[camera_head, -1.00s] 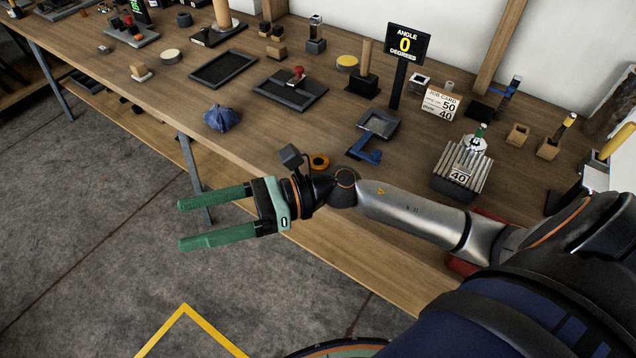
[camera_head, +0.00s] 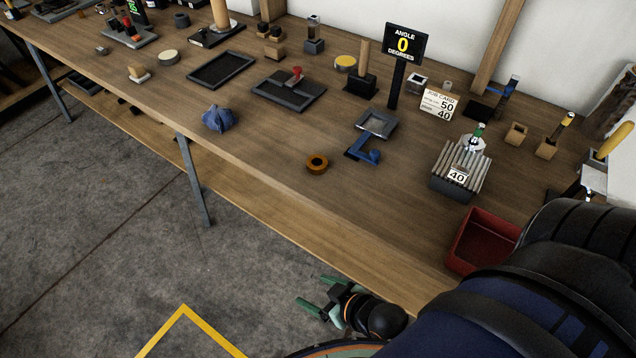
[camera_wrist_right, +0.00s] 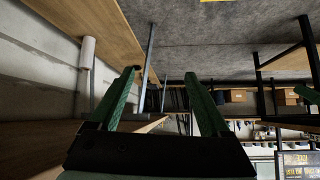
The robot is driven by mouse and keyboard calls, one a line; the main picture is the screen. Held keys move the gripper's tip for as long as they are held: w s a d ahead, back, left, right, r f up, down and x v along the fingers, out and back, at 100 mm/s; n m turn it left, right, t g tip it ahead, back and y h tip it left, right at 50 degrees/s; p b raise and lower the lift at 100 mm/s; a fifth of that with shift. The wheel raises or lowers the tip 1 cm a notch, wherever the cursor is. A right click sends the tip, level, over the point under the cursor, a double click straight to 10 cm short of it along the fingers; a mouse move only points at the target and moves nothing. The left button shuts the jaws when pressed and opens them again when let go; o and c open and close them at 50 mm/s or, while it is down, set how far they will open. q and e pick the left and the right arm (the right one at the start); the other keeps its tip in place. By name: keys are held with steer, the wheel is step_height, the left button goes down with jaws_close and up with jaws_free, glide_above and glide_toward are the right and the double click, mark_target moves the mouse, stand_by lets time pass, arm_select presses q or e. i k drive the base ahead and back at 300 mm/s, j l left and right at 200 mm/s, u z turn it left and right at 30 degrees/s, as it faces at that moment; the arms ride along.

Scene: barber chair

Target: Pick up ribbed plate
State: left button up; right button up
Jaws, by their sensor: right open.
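A grey ribbed piece (camera_head: 462,163) with raised parallel ridges sits on the right part of the workbench, on a dark block with a white "40" label. I take it for the ribbed plate. A small green-topped item stands at its back edge. My right gripper (camera_head: 313,293) is low, in front of the bench's front edge, well to the left of and nearer than the ribbed piece. Its green fingers are apart and empty, as the right wrist view (camera_wrist_right: 162,78) also shows. The ribbed piece cannot be made out in that view. My left gripper is not visible in the head view.
A red bin (camera_head: 482,240) stands on the bench in front of the ribbed piece. A blue bracket (camera_head: 366,150), an orange tape roll (camera_head: 316,163) and the angle sign (camera_head: 403,45) are to its left. The bench front between tape and bin is clear.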

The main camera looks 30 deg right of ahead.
mark_target(468, 154)
steer(key=z, duration=1.95)
steer(key=k+l+z, duration=0.15)
steer(key=i+l, duration=0.05)
